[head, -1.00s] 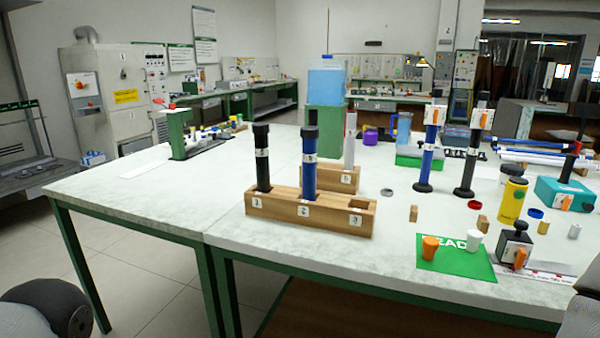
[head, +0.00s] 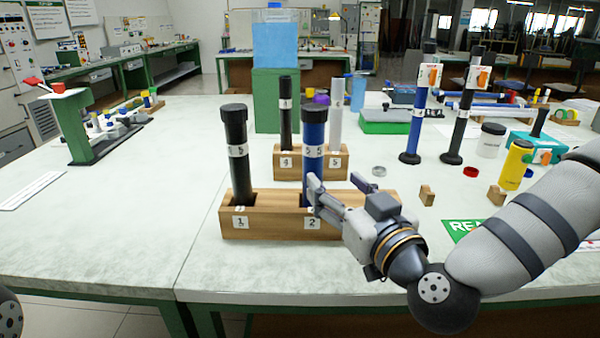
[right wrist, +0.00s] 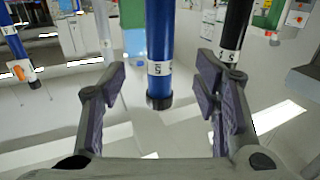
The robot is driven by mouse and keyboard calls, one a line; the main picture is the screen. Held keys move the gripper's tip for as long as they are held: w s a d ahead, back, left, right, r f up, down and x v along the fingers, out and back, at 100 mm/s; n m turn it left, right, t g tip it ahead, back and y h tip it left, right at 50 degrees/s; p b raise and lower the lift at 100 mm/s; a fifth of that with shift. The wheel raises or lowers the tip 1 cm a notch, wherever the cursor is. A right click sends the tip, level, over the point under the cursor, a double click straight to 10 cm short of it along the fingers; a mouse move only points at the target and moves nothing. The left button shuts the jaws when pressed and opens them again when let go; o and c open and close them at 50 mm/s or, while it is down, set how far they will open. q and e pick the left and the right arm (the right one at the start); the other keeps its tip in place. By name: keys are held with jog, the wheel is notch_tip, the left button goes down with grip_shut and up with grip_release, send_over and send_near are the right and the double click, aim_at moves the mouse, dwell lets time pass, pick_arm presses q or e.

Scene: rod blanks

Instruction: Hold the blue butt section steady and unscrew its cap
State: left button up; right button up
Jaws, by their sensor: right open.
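The blue butt section (head: 313,160) stands upright in the slot marked 2 of the front wooden block (head: 270,222). Its black cap (head: 314,113) is on its top end. My right gripper (head: 335,190) is at the tube's lower right in the head view, below the cap. In the right wrist view the blue section (right wrist: 159,40) appears upside down, its black cap (right wrist: 159,101) low in the picture, between the two spread fingers (right wrist: 160,78). No finger visibly touches it. My left gripper is out of view.
A black capped tube (head: 236,150) stands in slot 1, close left. A rear wooden block (head: 312,167) holds a black and a grey tube. Upright blue (head: 414,125) and black (head: 460,125) tubes with orange tags stand to the right.

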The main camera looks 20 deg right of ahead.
aim_at(317, 163)
jog(key=w, duration=0.7)
jog(key=w+a+b, duration=0.1)
jog(key=w, duration=0.2)
jog(key=shift+w+a+r, duration=0.1)
jog(key=shift+w, duration=0.1)
jog(key=shift+r, duration=0.1)
jog(key=c, duration=1.3)
